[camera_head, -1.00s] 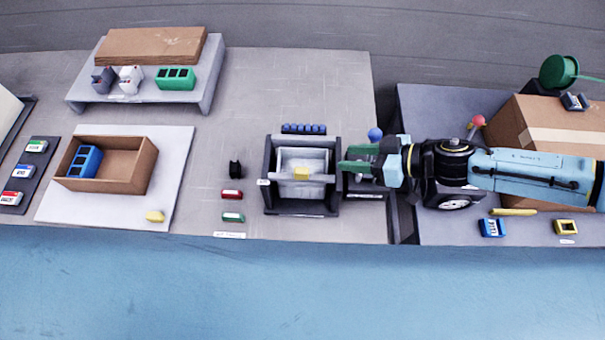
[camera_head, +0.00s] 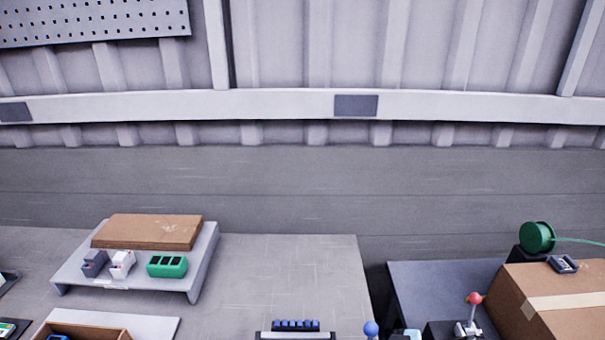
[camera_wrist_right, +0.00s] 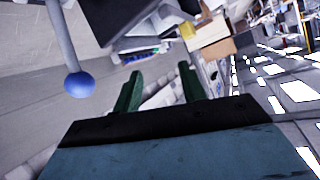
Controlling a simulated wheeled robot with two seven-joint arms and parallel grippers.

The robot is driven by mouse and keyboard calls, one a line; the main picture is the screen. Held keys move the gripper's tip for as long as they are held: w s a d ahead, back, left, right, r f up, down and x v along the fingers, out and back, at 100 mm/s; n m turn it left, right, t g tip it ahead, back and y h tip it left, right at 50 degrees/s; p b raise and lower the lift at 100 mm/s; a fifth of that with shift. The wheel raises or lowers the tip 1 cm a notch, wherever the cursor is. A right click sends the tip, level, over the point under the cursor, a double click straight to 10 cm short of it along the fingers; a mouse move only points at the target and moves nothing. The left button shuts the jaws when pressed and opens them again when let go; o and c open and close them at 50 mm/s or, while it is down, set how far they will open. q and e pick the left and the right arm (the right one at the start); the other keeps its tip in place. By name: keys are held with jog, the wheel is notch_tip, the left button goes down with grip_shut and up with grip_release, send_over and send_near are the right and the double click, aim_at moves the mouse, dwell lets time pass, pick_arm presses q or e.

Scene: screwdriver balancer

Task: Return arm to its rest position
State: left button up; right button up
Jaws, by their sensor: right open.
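My right gripper (camera_wrist_right: 160,86) shows in the right wrist view with its two green fingers spread apart and nothing visible between them. A blue ball (camera_wrist_right: 78,85) on a pale rod is to the left of the fingers, apart from them. The blue ball also shows at the bottom edge of the head view (camera_head: 371,328). Only a small light-blue piece of my right arm (camera_head: 412,335) shows there, at the bottom edge. The rest of that arm is below the head view. My left gripper is in neither view.
A grey raised stand (camera_head: 205,265) at left holds a brown board (camera_head: 148,232) and a green block (camera_head: 167,266). A row of blue pieces (camera_head: 296,325) sits at the bottom. At right are a red-knobbed lever (camera_head: 474,299), a cardboard box (camera_head: 560,300) and a green reel (camera_head: 537,237).

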jog(key=a, duration=0.2)
jog(key=a+r+t, duration=0.1)
jog(key=a, duration=0.1)
jog(key=a+r+t, duration=0.1)
jog(key=a, duration=0.2)
jog(key=shift+s+r+m, duration=0.15)
jog(key=shift+s+m, duration=0.15)
jog(key=shift+s, duration=0.1)
jog(key=a+r+m+t+h, duration=0.2)
jog(key=a+r+m+t, duration=0.1)
jog(key=r+t, duration=0.1)
jog(key=s+d+f+m+g+h, duration=0.3)
jog(key=s+d+f+g+h, duration=0.15)
jog(key=s+d, duration=0.5)
jog(key=s+d+f+m+g+h, duration=0.35)
jog(key=s+d+h, duration=0.3)
jog(key=d, duration=0.55)
notch_tip(320, 180, down, 31)
jog(key=s+n+y+b, duration=0.1)
jog(key=s+b, duration=0.2)
jog(key=b, duration=0.2)
jog(key=s+d+f+g+b, duration=0.1)
jog(key=s+f+b, duration=0.3)
jog(key=s+f, duration=1.1)
notch_tip(320, 180, down, 2)
jog(key=shift+s+d+f, duration=0.25)
jog(key=shift+d, duration=0.5)
